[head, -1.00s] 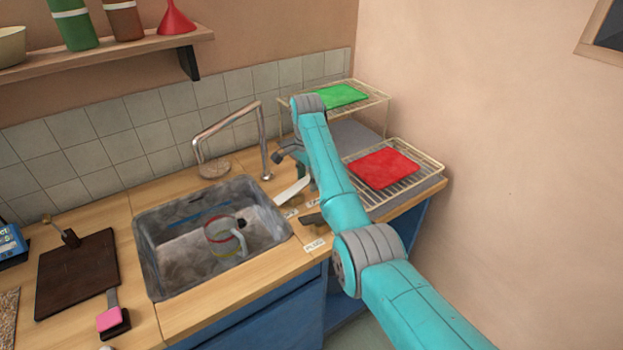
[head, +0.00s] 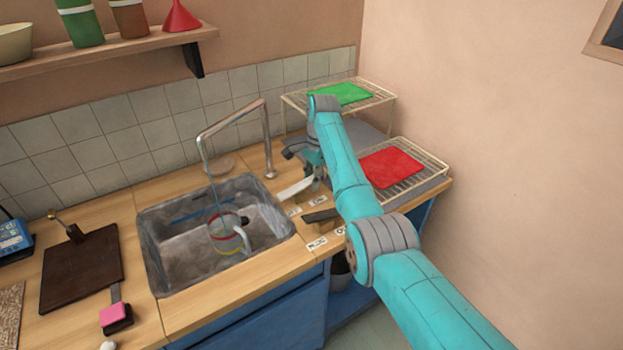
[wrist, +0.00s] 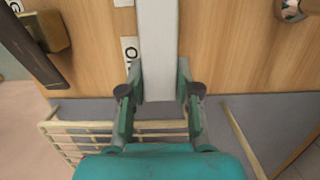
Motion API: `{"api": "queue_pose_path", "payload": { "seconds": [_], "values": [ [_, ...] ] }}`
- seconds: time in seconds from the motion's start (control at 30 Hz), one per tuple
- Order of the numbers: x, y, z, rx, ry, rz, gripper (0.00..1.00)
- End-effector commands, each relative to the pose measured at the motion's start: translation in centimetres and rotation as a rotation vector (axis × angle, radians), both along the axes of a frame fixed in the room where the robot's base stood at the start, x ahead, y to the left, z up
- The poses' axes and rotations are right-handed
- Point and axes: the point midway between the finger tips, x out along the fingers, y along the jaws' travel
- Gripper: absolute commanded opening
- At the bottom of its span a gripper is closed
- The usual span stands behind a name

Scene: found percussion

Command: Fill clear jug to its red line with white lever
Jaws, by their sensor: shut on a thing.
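A thin stream of water (head: 211,180) runs from the tap spout (head: 201,140) down to the jug. The water level inside is too small to tell. The white lever (head: 295,188) lies on the counter right of the sink; it fills the middle of the wrist view (wrist: 158,45). My gripper (wrist: 159,85) is shut on the lever's end, a finger at each side. In the head view my arm partly hides the gripper.
A dark lever (head: 321,215) with a label lies in front of the white one; it shows at the wrist view's upper left (wrist: 38,55). The wire rack (head: 425,160) with a red cloth (head: 391,167) is close behind my gripper. A dark board (head: 80,270) lies left of the sink (head: 165,285).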

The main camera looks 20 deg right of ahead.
Motion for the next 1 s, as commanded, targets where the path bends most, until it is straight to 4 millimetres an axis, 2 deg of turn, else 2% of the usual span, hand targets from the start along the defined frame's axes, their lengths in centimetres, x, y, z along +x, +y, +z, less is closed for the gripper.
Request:
{"api": "queue_pose_path", "payload": {
  "seconds": [0.27,0.63,0.67,0.73,1.0],
  "values": [
    [0.03,-0.22,-0.67,0.129,0.043,-0.002,0.0],
    [0.06,-0.14,-0.7,0.141,0.045,0.0,0.0],
    [0.06,-0.14,-0.7,0.141,0.045,0.0,0.39],
    [0.05,-0.16,-0.7,0.141,0.045,-0.001,0.57],
    [0.05,-0.2,-0.69,0.14,0.045,-0.001,0.58]
  ]
}}
